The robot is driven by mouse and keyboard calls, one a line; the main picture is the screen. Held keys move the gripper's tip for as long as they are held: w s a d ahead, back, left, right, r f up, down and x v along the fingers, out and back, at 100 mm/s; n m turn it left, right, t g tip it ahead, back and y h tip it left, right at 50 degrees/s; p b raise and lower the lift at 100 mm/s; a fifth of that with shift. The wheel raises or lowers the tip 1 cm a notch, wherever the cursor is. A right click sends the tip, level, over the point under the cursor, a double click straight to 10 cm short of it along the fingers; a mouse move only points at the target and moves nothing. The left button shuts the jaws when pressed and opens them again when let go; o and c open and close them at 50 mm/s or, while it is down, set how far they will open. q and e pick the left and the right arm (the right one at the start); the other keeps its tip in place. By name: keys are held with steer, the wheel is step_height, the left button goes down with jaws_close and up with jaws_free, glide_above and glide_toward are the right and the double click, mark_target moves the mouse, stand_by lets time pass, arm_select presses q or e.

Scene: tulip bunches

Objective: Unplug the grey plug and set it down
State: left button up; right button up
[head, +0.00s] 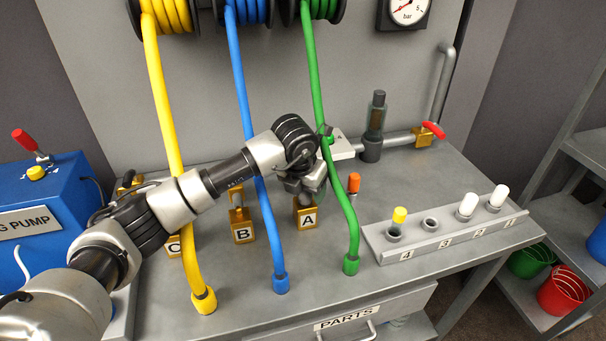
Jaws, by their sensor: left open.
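Brass blocks labelled A (306,216), B (243,232) and C (174,247) stand in a row on the grey bench. What sits on top of block A is mostly hidden by my left gripper (308,188). That gripper is open, reaching in from the left over block A, close to the green hose (338,190). I cannot see anything between its fingers. My right gripper is not in view.
Yellow (161,105) and blue (242,95) hoses hang to the bench on the left. An orange-topped piece (354,183) stands behind the green hose. A numbered rail (455,238) at right holds yellow and white caps; position 3 is open. The bench front is partly clear.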

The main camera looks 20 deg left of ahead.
arm_select(q)
steer(key=shift+f, duration=0.3)
steer(key=shift+w+f, duration=0.1)
steer(key=shift+f, duration=0.1)
steer(key=shift+c, duration=1.2)
steer(key=c, duration=0.7)
steer(key=shift+o, duration=1.1)
steer(key=c, duration=0.4)
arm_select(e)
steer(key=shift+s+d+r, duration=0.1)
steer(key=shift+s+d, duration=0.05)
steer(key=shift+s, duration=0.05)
arm_select(q)
steer(key=shift+r, duration=0.3)
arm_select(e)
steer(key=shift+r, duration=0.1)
